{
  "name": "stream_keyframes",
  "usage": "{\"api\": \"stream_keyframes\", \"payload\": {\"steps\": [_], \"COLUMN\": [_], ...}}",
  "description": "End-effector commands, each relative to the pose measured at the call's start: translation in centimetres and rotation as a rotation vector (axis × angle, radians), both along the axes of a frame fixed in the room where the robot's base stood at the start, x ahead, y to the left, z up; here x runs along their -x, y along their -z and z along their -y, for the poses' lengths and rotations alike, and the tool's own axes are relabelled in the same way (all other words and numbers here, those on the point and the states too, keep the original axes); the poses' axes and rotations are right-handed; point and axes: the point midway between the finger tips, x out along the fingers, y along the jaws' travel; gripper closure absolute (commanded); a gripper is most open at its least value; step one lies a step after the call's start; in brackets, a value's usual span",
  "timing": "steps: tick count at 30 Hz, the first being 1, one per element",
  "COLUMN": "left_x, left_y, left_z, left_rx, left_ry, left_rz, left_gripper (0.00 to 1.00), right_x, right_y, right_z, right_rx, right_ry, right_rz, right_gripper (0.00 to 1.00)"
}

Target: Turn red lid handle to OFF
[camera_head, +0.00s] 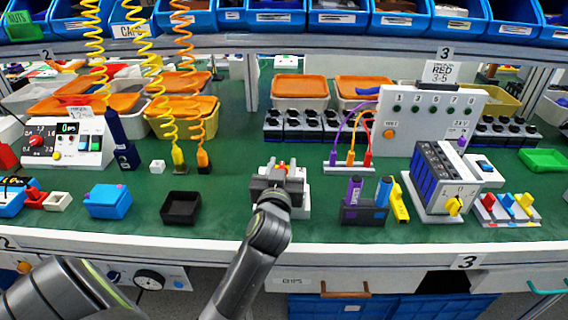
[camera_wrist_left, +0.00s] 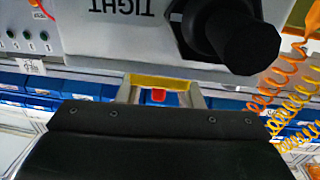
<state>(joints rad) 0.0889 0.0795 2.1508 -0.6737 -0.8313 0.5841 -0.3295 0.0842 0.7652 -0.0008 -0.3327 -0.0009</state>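My left gripper (camera_head: 280,176) is at a small white switch box (camera_head: 301,200) in the middle of the green bench in the head view. It hides most of the box's front. A bit of red (camera_head: 283,166) shows just beyond the gripper. In the left wrist view, my left gripper (camera_wrist_left: 164,98) has its two fingers apart, with a small red piece (camera_wrist_left: 158,95) seen between them, likely the red handle. Whether the fingers touch it, I cannot tell. The handle's direction and any OFF mark are hidden. My right gripper is not in view.
The wrist view shows a white panel marked TIGHT (camera_wrist_left: 122,35) with a black knob (camera_wrist_left: 232,38) close to the fingers. A black tray (camera_head: 181,207) lies left of the box. A pen holder (camera_head: 364,212) stands to the right. Coiled cables (camera_head: 150,90) hang at left.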

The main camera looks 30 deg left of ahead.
Motion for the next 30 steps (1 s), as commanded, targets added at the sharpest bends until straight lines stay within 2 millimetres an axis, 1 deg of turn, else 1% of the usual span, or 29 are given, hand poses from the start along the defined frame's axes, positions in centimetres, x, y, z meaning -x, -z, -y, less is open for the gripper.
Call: {"api": "stream_keyframes", "payload": {"steps": [2, 5, 9, 10, 15, 20, 25, 30], "left_x": [0.0, 0.0, 0.0, 0.0, 0.0, -0.1, 0.0, 0.0], "left_y": [0.0, 0.0, 0.0, 0.0, 0.0, 0.1, 0.0, -0.1], "left_z": [0.0, 0.0, 0.0, 0.0, 0.0, 0.1, 0.0, 0.0], "left_rx": [0.000, 0.000, 0.000, 0.000, 0.000, 0.002, 0.002, -0.001], "left_ry": [0.000, 0.000, 0.000, 0.000, -0.004, -0.057, -0.098, -0.101], "left_rz": [0.000, 0.000, 0.000, 0.000, 0.000, 0.001, 0.001, 0.001], "left_gripper": [0.67, 0.79, 0.97, 1.00, 1.00, 1.00, 1.00, 1.00], "right_x": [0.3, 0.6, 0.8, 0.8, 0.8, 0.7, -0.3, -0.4], "right_y": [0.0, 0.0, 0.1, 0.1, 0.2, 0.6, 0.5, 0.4], "right_z": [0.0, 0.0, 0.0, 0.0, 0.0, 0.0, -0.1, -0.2], "right_rx": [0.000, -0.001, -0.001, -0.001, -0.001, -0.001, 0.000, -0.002], "right_ry": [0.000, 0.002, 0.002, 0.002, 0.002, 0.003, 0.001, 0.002], "right_rz": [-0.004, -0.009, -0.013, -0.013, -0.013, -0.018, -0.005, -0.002], "right_gripper": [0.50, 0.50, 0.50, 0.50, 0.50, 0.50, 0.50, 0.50]}}
